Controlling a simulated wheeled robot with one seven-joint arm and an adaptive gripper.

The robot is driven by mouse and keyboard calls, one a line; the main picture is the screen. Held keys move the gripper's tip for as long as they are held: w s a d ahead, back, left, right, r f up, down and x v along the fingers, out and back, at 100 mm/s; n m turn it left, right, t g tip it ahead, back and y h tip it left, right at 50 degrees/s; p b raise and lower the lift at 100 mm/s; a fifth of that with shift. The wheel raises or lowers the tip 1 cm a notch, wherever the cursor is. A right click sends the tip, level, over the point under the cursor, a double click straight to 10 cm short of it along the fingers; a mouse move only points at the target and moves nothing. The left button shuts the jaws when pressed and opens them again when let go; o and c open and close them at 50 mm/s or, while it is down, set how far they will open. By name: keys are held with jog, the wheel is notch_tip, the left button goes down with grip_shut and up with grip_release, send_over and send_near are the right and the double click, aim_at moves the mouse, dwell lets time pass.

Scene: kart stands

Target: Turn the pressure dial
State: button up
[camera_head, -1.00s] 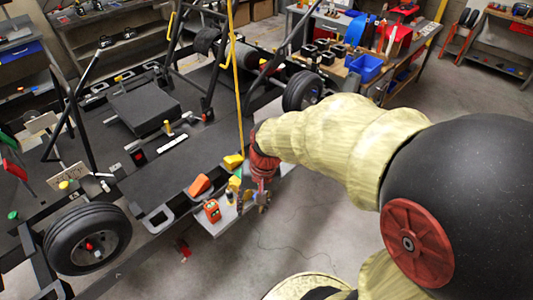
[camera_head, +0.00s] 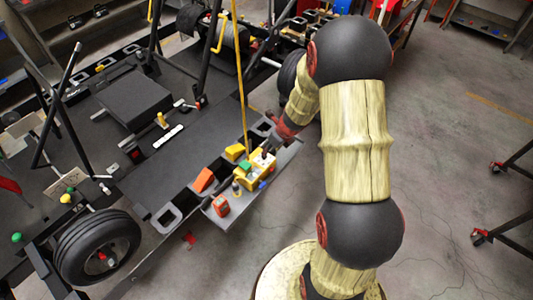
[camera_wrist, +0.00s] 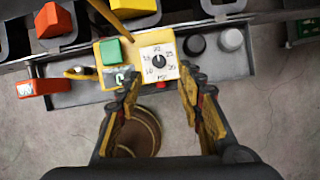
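The pressure dial (camera_wrist: 160,61) is a dark round knob on a white square face with numbers around it. It sits on a yellow box (camera_wrist: 183,72), beside a green block (camera_wrist: 111,51) and a small display. The yellow box also shows in the head view (camera_head: 253,181), on the grey tray at the kart stand's front edge. In the head view my gripper (camera_head: 271,146) is at the box's far right side.
An orange device (camera_wrist: 42,87) and a small yellow-and-dark item (camera_wrist: 80,72) stand left of the box. A dark cap (camera_wrist: 194,44) and a white cap (camera_wrist: 231,39) are to its right. A yellow pole (camera_head: 239,80) rises behind the box. Bare floor lies in front.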

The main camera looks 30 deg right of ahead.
aim_at(266, 157)
jog(key=b+x, duration=0.2)
jog(key=x, duration=0.5)
jog(key=shift+w+f, duration=0.1)
jog(key=shift+f, duration=0.2)
grip_shut()
dwell(0.4)
